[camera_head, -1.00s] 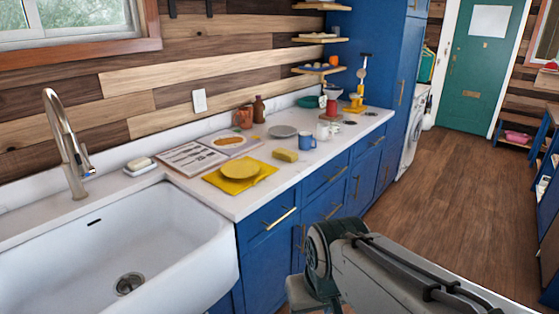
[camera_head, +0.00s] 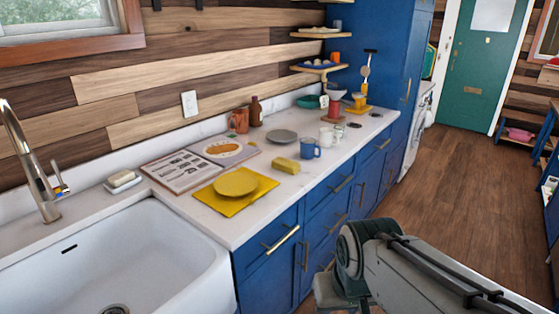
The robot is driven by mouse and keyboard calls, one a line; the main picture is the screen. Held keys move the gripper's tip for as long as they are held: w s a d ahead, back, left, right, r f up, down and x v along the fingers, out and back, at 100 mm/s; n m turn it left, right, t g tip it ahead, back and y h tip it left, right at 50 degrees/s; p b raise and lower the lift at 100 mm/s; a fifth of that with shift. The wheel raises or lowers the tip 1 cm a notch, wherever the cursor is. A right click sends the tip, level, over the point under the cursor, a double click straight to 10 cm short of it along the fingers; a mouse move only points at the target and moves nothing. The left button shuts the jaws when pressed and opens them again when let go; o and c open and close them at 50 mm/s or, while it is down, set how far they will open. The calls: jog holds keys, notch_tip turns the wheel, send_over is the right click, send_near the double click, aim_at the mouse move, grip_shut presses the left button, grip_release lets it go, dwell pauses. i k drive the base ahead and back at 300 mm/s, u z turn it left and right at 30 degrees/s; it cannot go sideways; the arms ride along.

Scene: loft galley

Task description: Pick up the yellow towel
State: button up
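A flat yellow towel (camera_head: 223,204) lies on the white counter to the right of the sink. A round yellow plate (camera_head: 236,184) rests on it and hides its middle; its edges and corners show around the plate. A small yellow block (camera_head: 286,165), like a sponge, lies apart from it to the right. My arm shows at the lower right, in front of the blue cabinets and away from the towel. The fingers of my gripper do not show.
An open book (camera_head: 185,170) lies just behind the towel. A blue mug (camera_head: 310,149), a grey plate (camera_head: 281,136) and a brown bottle (camera_head: 256,111) stand farther along the counter (camera_head: 210,226). The white sink (camera_head: 140,265) is at left. The wooden floor (camera_head: 450,190) at right is clear.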

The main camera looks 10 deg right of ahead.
aim_at(292, 168)
jog(key=z, duration=0.7)
jog(key=i, duration=0.75)
jog(key=z, duration=0.5)
jog(key=i, duration=0.7)
jog(key=u, duration=0.95)
jog(key=i, duration=0.55)
jog(key=u, duration=0.6)
